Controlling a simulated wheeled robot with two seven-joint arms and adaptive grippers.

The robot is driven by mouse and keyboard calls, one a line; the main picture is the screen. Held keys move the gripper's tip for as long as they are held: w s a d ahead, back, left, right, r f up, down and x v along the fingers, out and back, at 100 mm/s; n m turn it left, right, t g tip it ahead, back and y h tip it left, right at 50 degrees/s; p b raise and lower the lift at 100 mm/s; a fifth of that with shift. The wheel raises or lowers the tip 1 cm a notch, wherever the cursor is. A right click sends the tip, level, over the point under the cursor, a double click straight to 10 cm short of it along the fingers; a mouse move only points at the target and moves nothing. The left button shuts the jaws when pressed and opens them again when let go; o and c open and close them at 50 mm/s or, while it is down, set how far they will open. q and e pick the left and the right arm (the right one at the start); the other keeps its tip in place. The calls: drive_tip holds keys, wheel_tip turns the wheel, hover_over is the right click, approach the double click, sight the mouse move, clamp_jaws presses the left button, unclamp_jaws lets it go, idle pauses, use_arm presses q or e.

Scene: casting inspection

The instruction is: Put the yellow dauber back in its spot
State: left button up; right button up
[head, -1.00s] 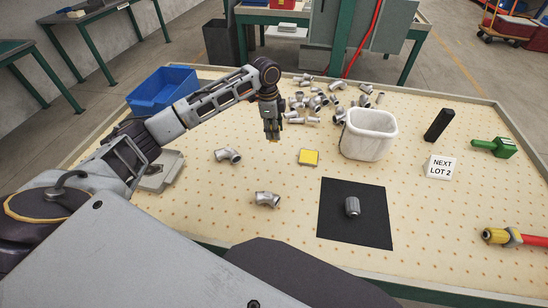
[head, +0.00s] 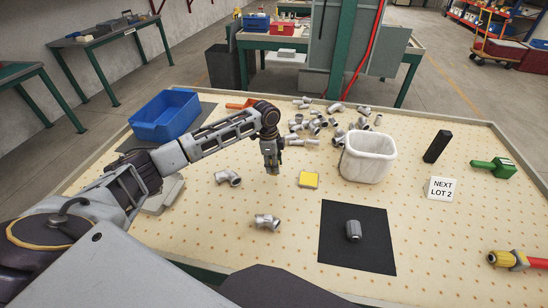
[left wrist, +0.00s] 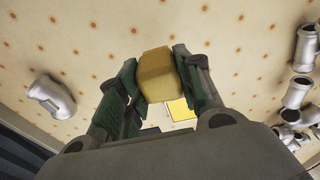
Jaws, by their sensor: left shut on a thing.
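My left gripper (head: 271,168) is above the pegboard-like table top, left of a small yellow square pad (head: 308,179). In the left wrist view it is shut on a yellow-tan block-shaped piece (left wrist: 156,74), which looks like the yellow dauber. The fingers (left wrist: 158,80) press on both its sides. In the head view the dauber is mostly hidden by the fingers. The yellow pad also shows beyond the fingers in the left wrist view (left wrist: 180,109). My right gripper is not in view.
Pipe fittings lie left (head: 228,177) and in front (head: 267,222), with several piled behind. A white bin (head: 367,158), blue bin (head: 165,115), black mat (head: 335,255) with a fitting (head: 353,231), black block (head: 437,146), sign (head: 441,189), green tool (head: 495,167) and red-yellow tool (head: 515,260) stand around.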

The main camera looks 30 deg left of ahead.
use_arm(q)
wheel_tip(320, 180, down, 3)
drive_tip(key=shift+r+p, duration=0.15)
drive_tip(key=shift+p, duration=0.25)
drive_tip(key=shift+f, duration=0.3)
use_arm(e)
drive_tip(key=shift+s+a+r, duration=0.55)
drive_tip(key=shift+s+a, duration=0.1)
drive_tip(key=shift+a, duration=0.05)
use_arm(q)
drive_tip(key=shift+f, duration=0.15)
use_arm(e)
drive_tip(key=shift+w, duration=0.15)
use_arm(q)
drive_tip(key=o, duration=0.9)
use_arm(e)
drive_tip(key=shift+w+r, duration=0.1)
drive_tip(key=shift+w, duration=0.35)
